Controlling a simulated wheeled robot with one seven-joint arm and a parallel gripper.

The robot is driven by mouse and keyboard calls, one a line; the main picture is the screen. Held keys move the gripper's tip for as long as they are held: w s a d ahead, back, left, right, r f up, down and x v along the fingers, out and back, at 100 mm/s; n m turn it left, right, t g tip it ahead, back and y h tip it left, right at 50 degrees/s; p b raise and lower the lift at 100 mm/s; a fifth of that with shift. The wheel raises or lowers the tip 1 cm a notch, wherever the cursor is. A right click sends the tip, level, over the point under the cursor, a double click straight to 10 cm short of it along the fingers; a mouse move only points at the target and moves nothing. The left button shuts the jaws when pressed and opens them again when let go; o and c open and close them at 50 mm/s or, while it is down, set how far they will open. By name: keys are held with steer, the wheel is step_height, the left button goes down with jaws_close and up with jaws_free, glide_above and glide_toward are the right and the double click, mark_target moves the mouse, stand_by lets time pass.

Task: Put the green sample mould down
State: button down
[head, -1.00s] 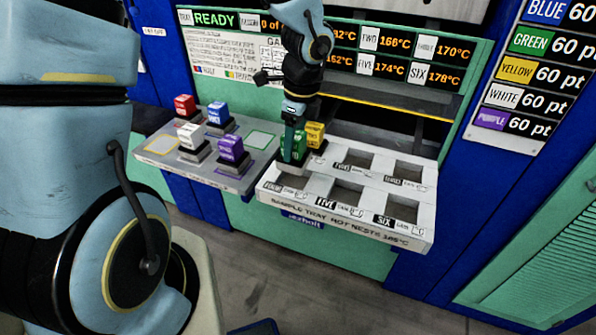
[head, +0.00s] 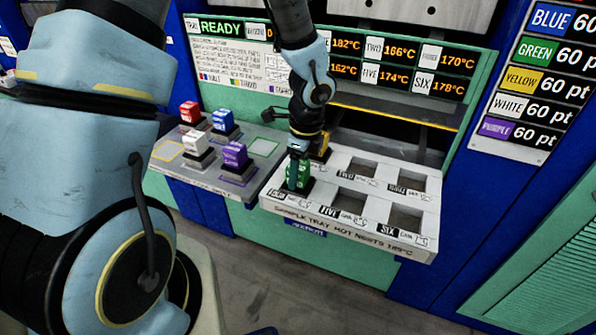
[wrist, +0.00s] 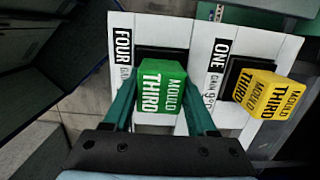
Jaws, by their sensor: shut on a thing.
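The green sample mould (head: 298,174), marked "MOULD THIRD", is upright at nest FOUR, the front left nest of the white sample tray (head: 338,226). In the wrist view the green mould (wrist: 161,86) stands between the two fingers, with the dark nest FOUR opening showing around its far side. My gripper (head: 299,150) comes from above and is shut on it; the gripper (wrist: 161,112) also shows in the wrist view. Whether the mould's base rests in the nest or sits slightly above it I cannot tell.
A yellow mould (wrist: 269,94) stands in nest ONE, close beside my gripper. Nests TWO, THREE, FIVE and SIX look empty. A grey rack (head: 212,165) at left holds red (head: 190,112), blue (head: 223,120), white (head: 196,142) and purple (head: 235,155) moulds. The press opening lies behind the tray.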

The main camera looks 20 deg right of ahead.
steer(key=shift+c, duration=1)
jaws_free()
steer(key=r, duration=0.8)
steer(key=s+d+r, duration=0.1)
steer(key=r, duration=0.3)
steer(key=shift+r, duration=0.1)
steer(key=w+a+r+n+h, duration=0.1)
steer(key=w+a+r+n, duration=0.1)
steer(key=a+n, duration=2.3)
steer(key=shift+a+n+t, duration=0.3)
steer(key=shift+a, duration=0.4)
steer(key=shift+w, duration=0.15)
